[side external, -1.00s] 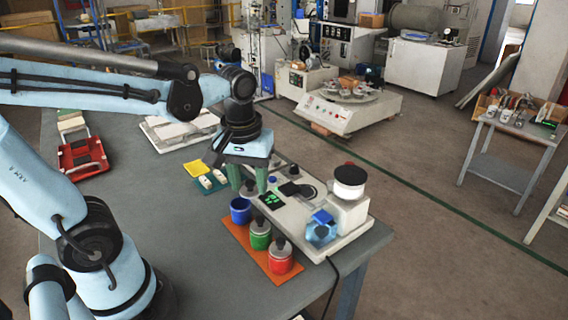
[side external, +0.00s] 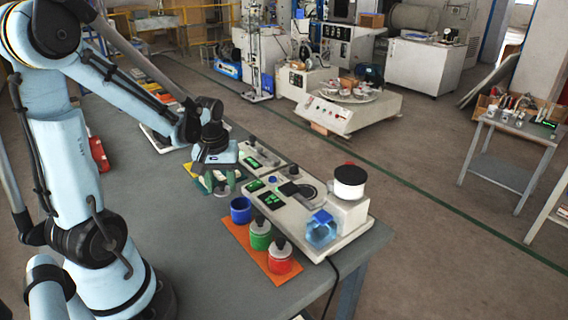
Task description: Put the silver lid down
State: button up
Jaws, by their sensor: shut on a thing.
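My gripper (side external: 221,181) has green fingers and points down. It is shut on the silver lid (side external: 222,191), a small grey disc low between the fingertips. The fingers partly hide the lid, and I cannot tell whether it touches the table. Just right of and nearer than the lid, the blue jar (side external: 240,210) stands open on the orange tray (side external: 236,236). The green jar (side external: 260,237) and the red jar (side external: 280,261) stand beside it in a row, each with a grey lid and dark knob.
A white machine (side external: 305,222) with green displays stands right of the jars, with a blue clear part (side external: 321,229) at its front. A yellow and green flat piece (side external: 197,174) lies behind my gripper. The grey table (side external: 190,235) is clear left of the tray.

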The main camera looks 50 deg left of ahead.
aim_at(222, 188)
jog(key=shift+f, duration=2)
jog(key=shift+f, duration=0.1)
jog(key=o, duration=1)
notch_tip(222, 188, up, 12)
jog(key=d, duration=0.1)
jog(key=d+m+t, duration=0.2)
jog(key=d+m, duration=0.1)
jog(key=d, duration=0.2)
jog(key=w+d+r+m+t, duration=0.1)
jog(key=d+m+t, duration=0.1)
jog(key=d+m, duration=0.2)
jog(key=d+m+t+h, duration=0.1)
jog(key=d+m+t, duration=0.1)
jog(key=d, duration=0.5)
jog(key=shift+w+d+r+m, duration=0.15)
jog(key=shift+w+r+m, duration=0.1)
jog(key=shift+m, duration=0.65)
